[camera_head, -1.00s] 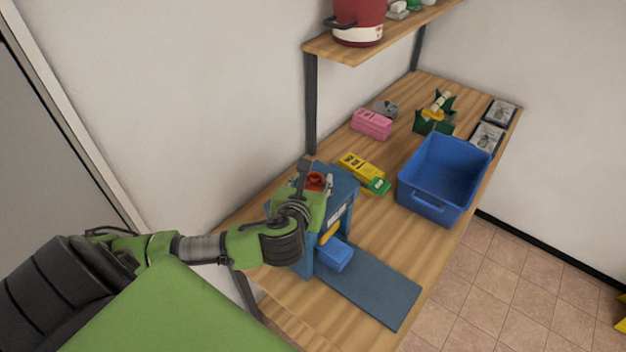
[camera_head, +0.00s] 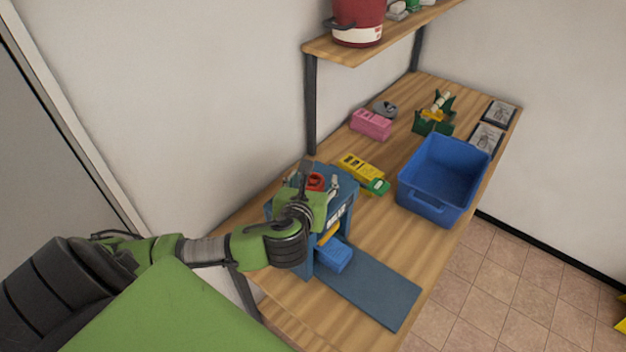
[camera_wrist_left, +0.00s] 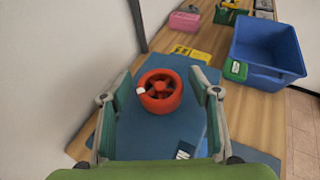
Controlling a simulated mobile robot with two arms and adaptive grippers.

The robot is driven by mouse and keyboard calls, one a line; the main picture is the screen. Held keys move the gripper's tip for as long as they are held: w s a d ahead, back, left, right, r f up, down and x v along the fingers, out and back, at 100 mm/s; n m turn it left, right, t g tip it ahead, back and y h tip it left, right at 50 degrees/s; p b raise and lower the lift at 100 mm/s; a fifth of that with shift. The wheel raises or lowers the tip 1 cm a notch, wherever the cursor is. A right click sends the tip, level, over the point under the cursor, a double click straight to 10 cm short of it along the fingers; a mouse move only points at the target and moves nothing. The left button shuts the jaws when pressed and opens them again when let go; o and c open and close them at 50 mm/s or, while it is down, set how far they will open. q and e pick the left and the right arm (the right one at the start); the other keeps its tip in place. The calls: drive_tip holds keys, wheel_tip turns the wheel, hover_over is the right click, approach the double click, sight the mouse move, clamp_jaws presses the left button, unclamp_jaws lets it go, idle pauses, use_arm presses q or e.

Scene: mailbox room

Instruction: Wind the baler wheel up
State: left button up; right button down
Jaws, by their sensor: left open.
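The baler is a blue machine (camera_head: 343,201) on the wooden bench. Its red spoked wheel (camera_head: 315,182) sits on top; a small white mark shows on the wheel's left side in the left wrist view (camera_wrist_left: 160,91). My left gripper (camera_head: 319,177) is at the wheel, with its fingers apart. In the left wrist view one finger stands to the left of the wheel and one to the right, with gaps between. A blue block (camera_head: 334,256) and a yellow piece show at the baler's front opening. My right gripper is not in view.
A flat blue plate (camera_head: 372,290) extends from the baler. A yellow box (camera_head: 360,167) with a green end lies behind it. A blue bin (camera_head: 430,208) stands to the right. A pink block (camera_head: 371,124) lies further back. A shelf (camera_head: 395,36) overhangs the bench.

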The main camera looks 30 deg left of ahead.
use_arm(q)
drive_tip(key=v, duration=0.7)
drive_tip(key=shift+s+r, duration=0.15)
drive_tip(key=shift+d, duration=0.1)
idle(0.3)
